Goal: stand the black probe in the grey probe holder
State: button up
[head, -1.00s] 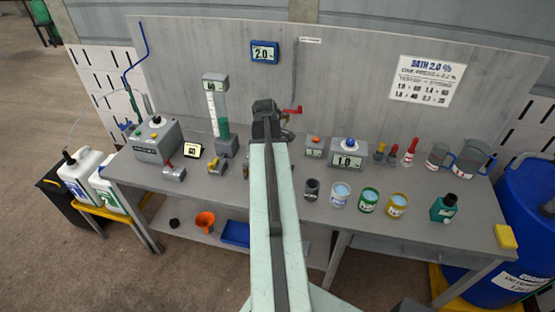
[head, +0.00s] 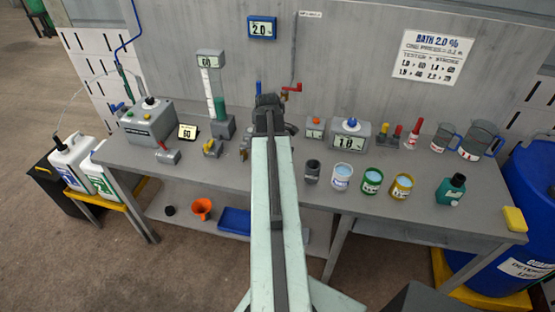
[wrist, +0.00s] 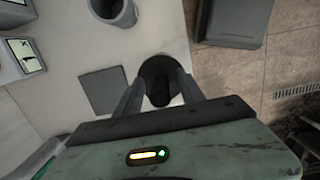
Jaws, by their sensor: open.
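The grey probe holder looks to be the dark grey open cup (head: 312,172) on the bench, right of my arm. A grey cup (wrist: 113,10) with a dark inside, likely the same one, is cut off at the top of the wrist view. My gripper (head: 268,102) is over the bench in the head view, its fingertips hard to make out. In the wrist view my gripper (wrist: 158,80) is open, with a dark round thing (wrist: 160,70), probably the black probe, between its fingers. I cannot tell whether they touch it. The probe is not clear in the head view; my arm hides part of the bench.
A white cup (head: 342,177), green cup (head: 371,182) and yellow cup (head: 401,186) stand right of the holder. A meter (head: 350,140) and red-topped droppers are behind. A teal bottle (head: 451,189) and yellow sponge (head: 514,219) are near the right end.

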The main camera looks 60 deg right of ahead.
grip_shut()
jog(key=shift+r+p, duration=2.5)
jog(key=shift+r+p, duration=2.5)
jog(key=shift+f, duration=0.15)
